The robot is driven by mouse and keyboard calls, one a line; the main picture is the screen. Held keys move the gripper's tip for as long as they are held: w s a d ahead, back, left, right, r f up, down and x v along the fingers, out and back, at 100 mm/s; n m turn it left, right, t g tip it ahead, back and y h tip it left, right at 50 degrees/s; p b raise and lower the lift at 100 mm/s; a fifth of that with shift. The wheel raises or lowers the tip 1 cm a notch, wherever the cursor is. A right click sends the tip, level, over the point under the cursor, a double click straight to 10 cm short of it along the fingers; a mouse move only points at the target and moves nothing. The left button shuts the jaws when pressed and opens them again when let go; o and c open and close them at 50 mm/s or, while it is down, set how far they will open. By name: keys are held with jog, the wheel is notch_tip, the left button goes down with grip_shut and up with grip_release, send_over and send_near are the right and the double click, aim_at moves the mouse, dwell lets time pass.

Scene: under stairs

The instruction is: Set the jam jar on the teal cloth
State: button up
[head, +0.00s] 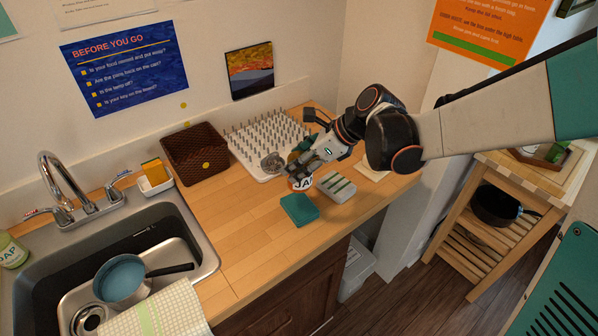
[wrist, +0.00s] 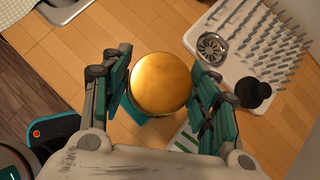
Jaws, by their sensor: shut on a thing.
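The jam jar (head: 301,183), with a white and red label, is in my gripper (head: 300,169) in the head view, over the counter just behind the teal cloth. Its round gold lid (wrist: 161,84) lies between the two teal fingers of my gripper (wrist: 163,92) in the wrist view. The teal cloth (head: 299,209) is a small folded square lying flat near the counter's front edge. Part of the cloth (wrist: 130,106) shows beside and under the jar in the wrist view. Whether the jar's base touches the counter is hidden.
A white cloth with green stripes (head: 336,187) lies right of the teal cloth. Behind are a white peg drying rack (head: 262,140) with a metal strainer (head: 272,163) and a brown basket (head: 194,153). The sink (head: 40,285) is at left. The counter between is clear.

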aim_at(299, 183)
jog(key=shift+f+b, duration=0.9)
jog(key=shift+f, duration=2.8)
jog(key=shift+f, duration=0.1)
jog(key=o, duration=1.5)
